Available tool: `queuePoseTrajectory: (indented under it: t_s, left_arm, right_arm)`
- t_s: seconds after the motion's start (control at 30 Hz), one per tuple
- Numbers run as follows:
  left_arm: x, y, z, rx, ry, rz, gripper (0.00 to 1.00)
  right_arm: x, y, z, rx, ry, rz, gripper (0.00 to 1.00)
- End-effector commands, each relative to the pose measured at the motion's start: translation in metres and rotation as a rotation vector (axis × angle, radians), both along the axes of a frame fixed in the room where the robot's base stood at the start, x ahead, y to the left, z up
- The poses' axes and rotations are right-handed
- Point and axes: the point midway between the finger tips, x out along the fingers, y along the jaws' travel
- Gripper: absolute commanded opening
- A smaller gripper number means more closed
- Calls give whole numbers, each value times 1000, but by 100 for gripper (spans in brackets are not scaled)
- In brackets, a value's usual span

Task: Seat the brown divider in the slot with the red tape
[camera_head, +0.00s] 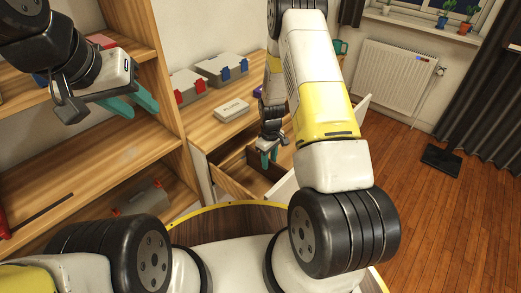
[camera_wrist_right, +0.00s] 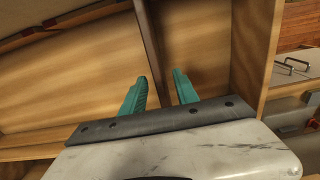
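My right gripper (camera_head: 268,158) is low over the open drawer (camera_head: 232,184) in the head view. In the right wrist view its teal fingers (camera_wrist_right: 161,80) stand apart. A thin brown wooden panel (camera_wrist_right: 148,32) runs down between them, with a visible gap on the right finger's side. I cannot tell whether this panel is the brown divider or a fixed drawer wall. My left gripper (camera_head: 138,103) is open and empty in front of the shelf unit.
Grey cases with red clips (camera_head: 187,87) and blue clips (camera_head: 222,69) stand on the cabinet top, beside a small pale box (camera_head: 231,110). Another case (camera_head: 145,200) sits on the lower shelf. A dark thin strip (camera_head: 42,213) lies on the shelf. Floor at right is mostly clear.

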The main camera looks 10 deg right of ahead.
Motion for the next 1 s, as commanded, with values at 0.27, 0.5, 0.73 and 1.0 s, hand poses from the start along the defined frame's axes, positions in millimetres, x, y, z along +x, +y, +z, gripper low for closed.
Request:
queuePoseTrajectory:
  t_s: [0.27,0.5,0.73,1.0]
  left_arm:
    - [0,0,0,0,0,0,36]
    - [0,0,0,0,0,0,36]
    - [0,0,0,0,0,0,36]
    - [0,0,0,0,0,0,36]
  right_arm:
    - [0,1,-32,0,3,0,36]
    - [3,2,-66,0,3,-1,36]
    - [3,1,-76,0,1,-1,36]
    - [3,2,-76,0,1,-1,9]
